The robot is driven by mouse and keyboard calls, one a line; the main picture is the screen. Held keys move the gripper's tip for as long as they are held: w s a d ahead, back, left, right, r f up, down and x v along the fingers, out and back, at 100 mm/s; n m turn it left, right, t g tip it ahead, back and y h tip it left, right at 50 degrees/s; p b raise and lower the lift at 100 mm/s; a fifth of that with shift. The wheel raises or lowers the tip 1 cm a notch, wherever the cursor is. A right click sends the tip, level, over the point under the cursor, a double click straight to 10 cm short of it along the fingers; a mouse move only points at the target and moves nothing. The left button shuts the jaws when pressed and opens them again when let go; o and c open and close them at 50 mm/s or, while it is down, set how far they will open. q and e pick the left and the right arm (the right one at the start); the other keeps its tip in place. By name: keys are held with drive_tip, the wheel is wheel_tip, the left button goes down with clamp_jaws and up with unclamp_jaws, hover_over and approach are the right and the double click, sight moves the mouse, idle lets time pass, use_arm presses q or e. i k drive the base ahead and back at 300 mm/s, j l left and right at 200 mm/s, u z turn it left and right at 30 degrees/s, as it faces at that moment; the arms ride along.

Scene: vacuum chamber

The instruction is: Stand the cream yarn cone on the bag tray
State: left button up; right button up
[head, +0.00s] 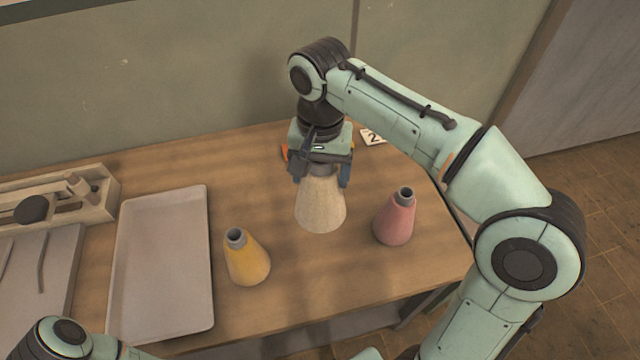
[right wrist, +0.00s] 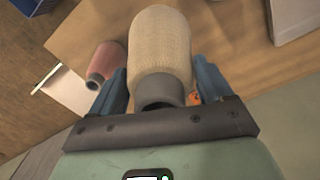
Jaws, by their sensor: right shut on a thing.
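The cream yarn cone (head: 320,206) is upright under my right gripper (head: 321,176), which is shut on its grey top. In the right wrist view the cone (right wrist: 160,45) sits between the blue fingers of the gripper (right wrist: 162,88). I cannot tell for sure whether its base touches the table. A pale, empty, shallow tray (head: 160,262), which looks like the bag tray, lies to the left, beyond the yellow cone. A corner of a pale thing shows at the top right of the right wrist view. My left gripper is not in view.
A yellow cone (head: 246,260) stands between the tray and the cream cone. A pink cone (head: 395,217) stands to the right. A wooden box of tools (head: 108,200) and a grey panel (head: 62,262) are at the left. A number card (head: 373,137) lies behind.

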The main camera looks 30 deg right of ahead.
sight(166, 297)
drive_tip(key=j+u, duration=0.2)
drive_tip(key=j, duration=0.3)
drive_tip(key=i+j+u, duration=0.2)
drive_tip(key=j, duration=0.25)
drive_tip(key=j+u, duration=0.2)
drive_tip(key=j, duration=0.25)
